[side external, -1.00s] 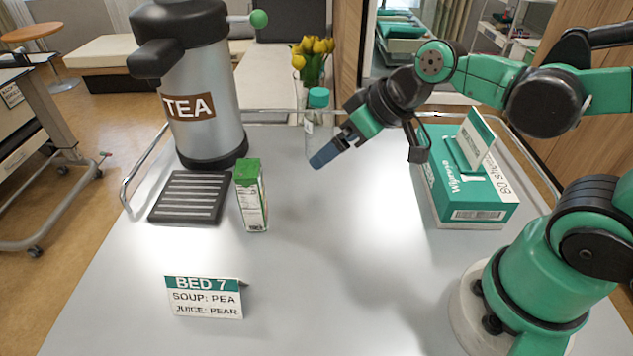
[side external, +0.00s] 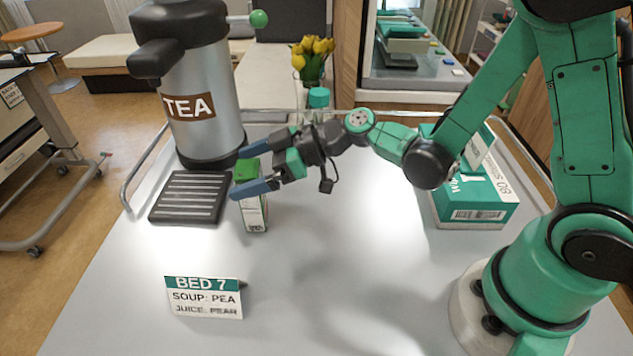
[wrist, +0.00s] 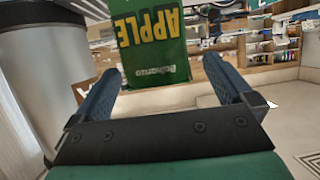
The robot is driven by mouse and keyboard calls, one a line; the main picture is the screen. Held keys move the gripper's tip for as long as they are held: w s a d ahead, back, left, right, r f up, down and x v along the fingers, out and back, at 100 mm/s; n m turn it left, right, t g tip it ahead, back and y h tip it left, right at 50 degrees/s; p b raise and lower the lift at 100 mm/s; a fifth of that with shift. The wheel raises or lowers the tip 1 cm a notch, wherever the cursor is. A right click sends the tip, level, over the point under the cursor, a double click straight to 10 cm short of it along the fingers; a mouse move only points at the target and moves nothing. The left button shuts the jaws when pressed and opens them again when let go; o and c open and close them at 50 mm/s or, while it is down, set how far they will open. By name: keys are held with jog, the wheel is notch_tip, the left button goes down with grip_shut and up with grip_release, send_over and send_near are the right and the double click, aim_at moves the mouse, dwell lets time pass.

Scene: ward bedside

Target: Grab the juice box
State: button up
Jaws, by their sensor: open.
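The juice box (side external: 255,213) stands upright on the tray table, just right of the black slatted drip grid. It is green on top with a pale printed side panel. In the wrist view its green face (wrist: 150,50) reads "APPLE", upside down. My gripper (side external: 246,169) is open and level with the upper part of the box, one blue finger on each side of it. In the wrist view the box stands between and ahead of the fingertips (wrist: 158,76), with gaps on both sides. The near finger hides part of the box in the side view.
A steel tea urn (side external: 205,125) stands close behind the drip grid (side external: 190,197). A card (side external: 204,297) reads "BED 7, SOUP: PEA, JUICE: PEAR". A teal-capped bottle (side external: 319,98) is behind my arm, and a teal carton (side external: 480,200) is at right. The front middle is clear.

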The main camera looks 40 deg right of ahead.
jog(key=shift+x, duration=1.2)
grip_shut()
jog(key=shift+r, duration=0.1)
